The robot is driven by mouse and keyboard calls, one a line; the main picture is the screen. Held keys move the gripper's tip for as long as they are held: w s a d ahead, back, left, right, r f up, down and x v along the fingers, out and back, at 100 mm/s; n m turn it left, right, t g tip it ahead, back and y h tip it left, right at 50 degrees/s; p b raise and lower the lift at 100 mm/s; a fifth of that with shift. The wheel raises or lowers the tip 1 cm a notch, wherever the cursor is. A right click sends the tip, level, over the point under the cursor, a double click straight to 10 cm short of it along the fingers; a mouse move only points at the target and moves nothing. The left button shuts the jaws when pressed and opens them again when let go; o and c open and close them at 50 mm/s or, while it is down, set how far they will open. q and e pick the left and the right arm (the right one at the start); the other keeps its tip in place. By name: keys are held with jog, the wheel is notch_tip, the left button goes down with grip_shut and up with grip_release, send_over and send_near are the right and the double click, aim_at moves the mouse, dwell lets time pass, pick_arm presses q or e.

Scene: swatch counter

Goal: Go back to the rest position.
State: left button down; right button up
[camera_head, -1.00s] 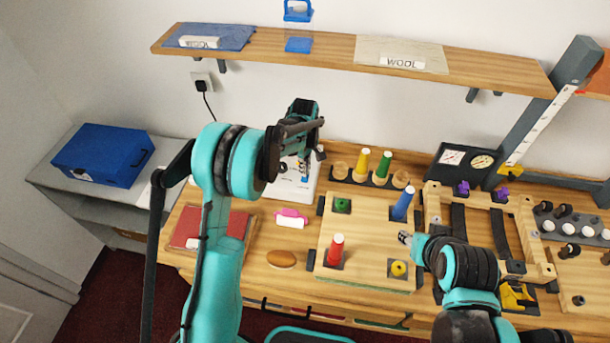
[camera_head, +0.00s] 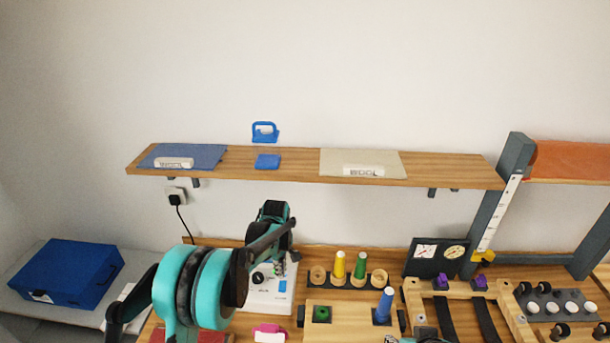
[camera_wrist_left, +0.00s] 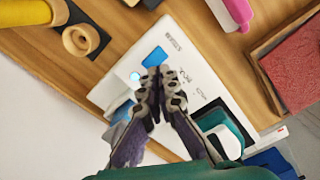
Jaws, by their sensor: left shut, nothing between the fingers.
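My left gripper (camera_head: 281,265) is over the white device (camera_head: 278,303) on the bench, with its arm coming in from the lower left. In the left wrist view the fingers (camera_wrist_left: 160,78) are together and empty, in front of the white device (camera_wrist_left: 190,62) with its blue screen. Whether they touch it I cannot tell. Of my right arm, only a small part shows at the bottom edge of the head view (camera_head: 425,334). Its finger state cannot be made out.
Behind the bench, a wooden shelf (camera_head: 275,169) holds fabric swatches. A blue case (camera_head: 67,272) stands left.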

pick_arm(q)
jog(key=s+a+r+m+t+b, duration=0.2)
jog(key=s+r+m+b, duration=0.15)
jog(key=s, duration=0.35)
jog(key=s+a+r+m+t+b, duration=0.1)
jog(key=s+r+m+t+b, duration=0.15)
jog(key=s+r+b, duration=0.35)
jog(key=s+a+f+m+t+b, duration=0.1)
jog(key=s+f+m+b, duration=0.1)
jog(key=s, duration=0.5)
jog(key=s+a+f+m+t+b, duration=0.1)
jog(key=s+f+m+b, duration=0.2)
jog(key=s+f, duration=0.3)
jog(key=shift+s+f+m+t, duration=0.35)
jog(key=shift+s+m, duration=0.15)
jog(key=shift+s, duration=0.7)
